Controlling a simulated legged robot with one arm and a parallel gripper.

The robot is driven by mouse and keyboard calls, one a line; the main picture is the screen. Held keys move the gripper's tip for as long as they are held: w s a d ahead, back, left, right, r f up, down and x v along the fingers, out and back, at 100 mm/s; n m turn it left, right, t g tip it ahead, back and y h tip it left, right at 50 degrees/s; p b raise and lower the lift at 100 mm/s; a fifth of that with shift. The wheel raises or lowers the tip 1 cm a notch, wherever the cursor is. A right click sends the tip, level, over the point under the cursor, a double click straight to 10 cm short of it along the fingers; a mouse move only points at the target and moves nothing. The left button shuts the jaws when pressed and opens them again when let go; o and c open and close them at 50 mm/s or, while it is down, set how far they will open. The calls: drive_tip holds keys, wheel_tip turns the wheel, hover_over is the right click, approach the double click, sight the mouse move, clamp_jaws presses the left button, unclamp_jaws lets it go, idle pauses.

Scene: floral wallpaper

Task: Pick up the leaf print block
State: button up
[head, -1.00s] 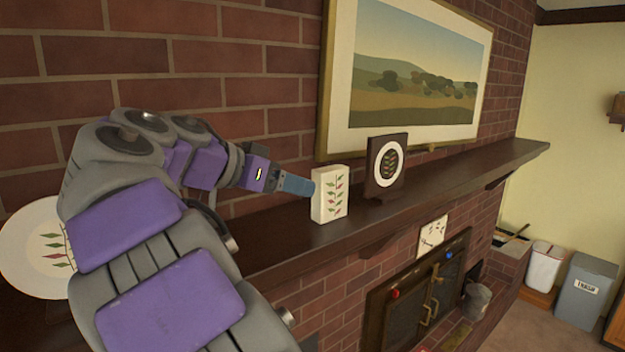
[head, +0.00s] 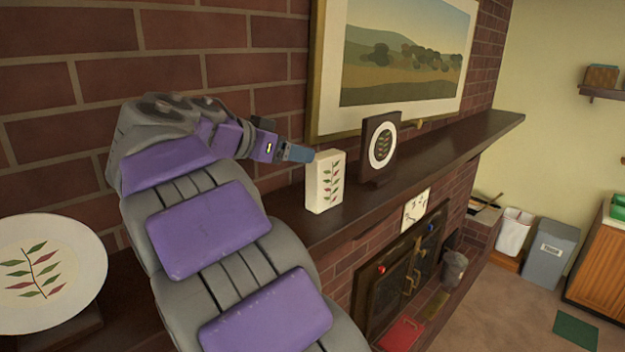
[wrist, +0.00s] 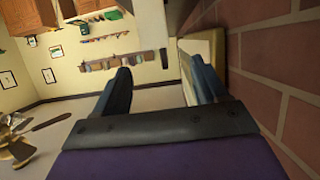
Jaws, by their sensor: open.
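The leaf print block (head: 325,182) is a white upright slab with green and red leaves on its front. It stands on the dark mantel shelf (head: 430,165) in the head view. My gripper (head: 306,154) is at its upper left edge, very close; I cannot tell if they touch. In the wrist view my gripper (wrist: 157,75) has its two fingers apart. A cream surface by the right finger may be the block, but I cannot tell for sure.
A leaf plate (head: 50,272) stands at left. The brick wall (head: 170,60) and framed landscape (head: 400,60) are close behind. The shelf's right end is clear.

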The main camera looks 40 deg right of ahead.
sight(316, 156)
drive_tip(key=x, duration=0.3)
drive_tip(key=r+x, duration=0.1)
drive_tip(key=x, duration=0.2)
drive_tip(key=s+x, duration=0.1)
drive_tip(key=x, duration=0.2)
drive_tip(key=shift+d+r, duration=0.2)
drive_tip(key=shift+d, duration=0.15)
drive_tip(key=shift+w+d+f+p, duration=0.15)
drive_tip(key=shift+p, duration=0.3)
drive_tip(key=shift+w+f, duration=0.15)
drive_tip(key=shift+f, duration=0.05)
drive_tip(key=shift+w+a+f+p, duration=0.1)
drive_tip(key=shift+a+f+p, duration=0.15)
drive_tip(key=shift+a+p, duration=0.4)
drive_tip(key=shift+f, duration=0.15)
